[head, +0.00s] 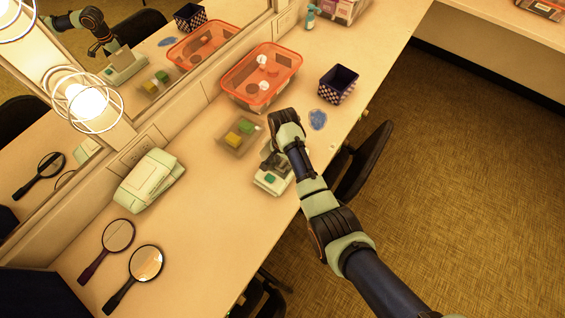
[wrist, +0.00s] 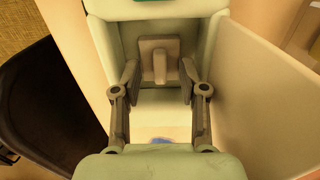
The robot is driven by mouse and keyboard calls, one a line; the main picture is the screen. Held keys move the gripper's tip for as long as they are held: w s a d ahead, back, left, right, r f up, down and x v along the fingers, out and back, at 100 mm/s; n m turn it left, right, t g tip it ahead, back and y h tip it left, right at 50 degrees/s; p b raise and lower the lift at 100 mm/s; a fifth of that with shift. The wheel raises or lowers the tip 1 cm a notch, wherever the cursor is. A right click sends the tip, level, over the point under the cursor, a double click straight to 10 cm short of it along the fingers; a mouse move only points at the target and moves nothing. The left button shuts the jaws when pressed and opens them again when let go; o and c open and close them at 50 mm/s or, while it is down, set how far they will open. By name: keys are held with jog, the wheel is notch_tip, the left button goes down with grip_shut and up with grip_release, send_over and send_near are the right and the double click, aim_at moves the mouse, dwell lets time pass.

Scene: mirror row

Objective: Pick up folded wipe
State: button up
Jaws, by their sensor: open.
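My gripper (head: 273,158) is over a pale green and white box (head: 270,183) near the counter's front edge. In the wrist view my gripper (wrist: 159,82) is open, with one finger on each side of a small beige-grey square piece (wrist: 152,50) with a raised tab. This piece sits in the recess of the box (wrist: 160,102) and may be the folded wipe; I cannot tell for sure. The fingers appear apart from the tab, with nothing held. In the head view the gripper partly hides the recess.
A clear tray (head: 228,146) with yellow and green pieces stands close left of the box. An orange basket (head: 291,72), a dark checked bin (head: 338,84) and a blue patch (head: 318,120) lie beyond. A chair (head: 365,160) stands by the edge.

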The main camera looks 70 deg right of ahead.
grip_shut()
jog(key=shift+r, duration=0.1)
notch_tip(320, 180, up, 12)
jog(key=p, duration=0.1)
notch_tip(320, 180, up, 8)
jog(key=p, duration=0.8)
send_over(283, 162)
